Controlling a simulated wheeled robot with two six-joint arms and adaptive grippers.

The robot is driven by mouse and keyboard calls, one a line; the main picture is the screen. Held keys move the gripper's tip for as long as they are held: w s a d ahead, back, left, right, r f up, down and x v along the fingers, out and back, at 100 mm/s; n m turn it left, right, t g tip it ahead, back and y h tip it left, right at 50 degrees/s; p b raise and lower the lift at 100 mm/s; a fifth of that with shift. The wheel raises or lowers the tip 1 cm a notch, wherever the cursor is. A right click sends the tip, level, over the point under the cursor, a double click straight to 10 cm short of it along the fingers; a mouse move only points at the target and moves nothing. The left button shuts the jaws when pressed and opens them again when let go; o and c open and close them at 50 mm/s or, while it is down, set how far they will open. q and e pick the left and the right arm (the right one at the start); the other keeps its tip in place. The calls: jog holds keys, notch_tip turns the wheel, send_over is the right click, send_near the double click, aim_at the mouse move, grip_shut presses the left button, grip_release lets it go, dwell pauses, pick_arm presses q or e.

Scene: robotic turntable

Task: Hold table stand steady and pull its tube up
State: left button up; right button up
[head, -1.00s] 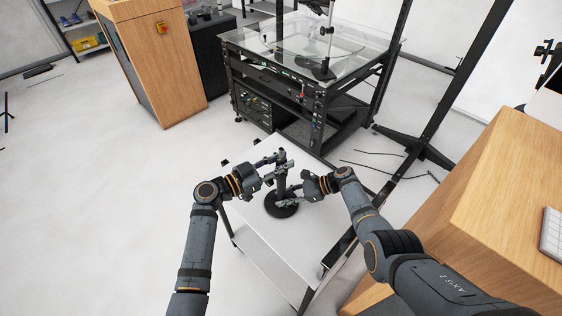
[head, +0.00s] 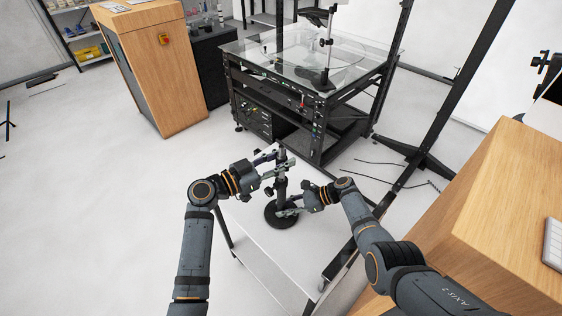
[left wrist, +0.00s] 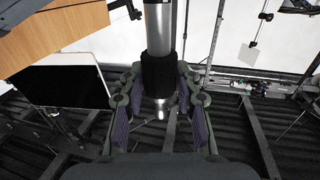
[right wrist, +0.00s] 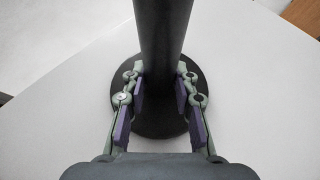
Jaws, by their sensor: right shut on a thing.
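The table stand has a round black base (head: 281,221) and a dark upright column (head: 281,188); it stands upright on a white table. The right wrist view also shows the column (right wrist: 163,40) and base (right wrist: 160,128). My right gripper (head: 291,211) is shut on the lower column, just above the base. My left gripper (head: 280,166) is at the upper part, its fingers open on either side. In the left wrist view, a silver tube (left wrist: 160,25) with a black collar (left wrist: 158,75) runs between its fingers. Whether the pads touch is unclear.
The small white table (head: 262,248) has bare surface around the base. A black rack with a glass top (head: 290,65) stands behind it. A wooden cabinet (head: 150,75) is at back left, a wooden desk (head: 500,205) at right, with a dark post (head: 455,105) between.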

pick_arm(q)
jog(key=o, duration=0.3)
jog(key=shift+f, duration=0.1)
jog(key=v, duration=1.2)
pick_arm(e)
jog(key=shift+s, duration=0.1)
pick_arm(q)
jog(key=shift+w, duration=0.1)
pick_arm(e)
jog(key=o, duration=0.9)
jog(key=shift+o, duration=0.2)
